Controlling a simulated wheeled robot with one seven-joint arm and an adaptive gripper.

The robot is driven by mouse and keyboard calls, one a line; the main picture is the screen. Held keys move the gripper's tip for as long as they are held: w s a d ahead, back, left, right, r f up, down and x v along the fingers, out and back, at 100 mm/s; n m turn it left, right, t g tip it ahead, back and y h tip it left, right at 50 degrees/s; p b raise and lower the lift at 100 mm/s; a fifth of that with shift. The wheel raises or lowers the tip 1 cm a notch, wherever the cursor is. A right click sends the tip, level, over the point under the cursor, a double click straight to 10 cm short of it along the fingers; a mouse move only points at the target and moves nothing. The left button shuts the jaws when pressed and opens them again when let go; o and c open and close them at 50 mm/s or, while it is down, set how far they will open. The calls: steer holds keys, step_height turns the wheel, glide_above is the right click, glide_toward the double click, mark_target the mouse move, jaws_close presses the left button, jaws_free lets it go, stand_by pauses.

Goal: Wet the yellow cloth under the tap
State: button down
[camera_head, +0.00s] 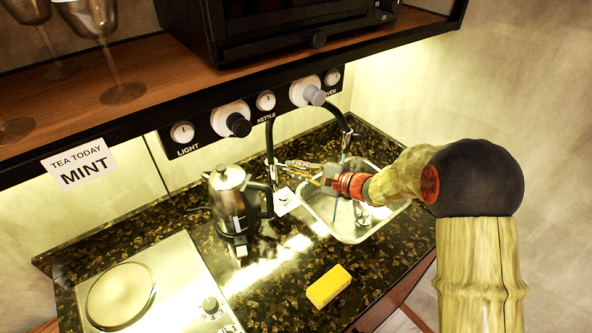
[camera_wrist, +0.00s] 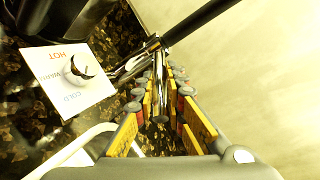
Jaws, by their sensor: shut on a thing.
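The yellow cloth (camera_head: 329,286) looks like a thick folded block and lies on the dark stone counter, in front of the sink (camera_head: 378,232) and well apart from my gripper. My gripper (camera_head: 288,167) reaches left over the sink to the tap (camera_head: 270,145), which has black pipes and metal fittings. In the wrist view my gripper (camera_wrist: 164,78) is shut on a slim metal part of the tap (camera_wrist: 158,62), between its yellow-padded fingers. A thin bluish line runs down towards the sink; I cannot tell if it is water.
A steel kettle (camera_head: 229,195) stands left of the sink, near a HOT/COLD card (camera_wrist: 62,85) with a round knob. A hob (camera_head: 170,285) is at front left. A shelf (camera_head: 160,85) with glasses and an oven overhangs the back. The counter around the cloth is clear.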

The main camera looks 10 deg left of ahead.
steer(key=c, duration=1.8)
jaws_free()
steer(key=shift+c, duration=0.2)
steer(key=v, duration=1.2)
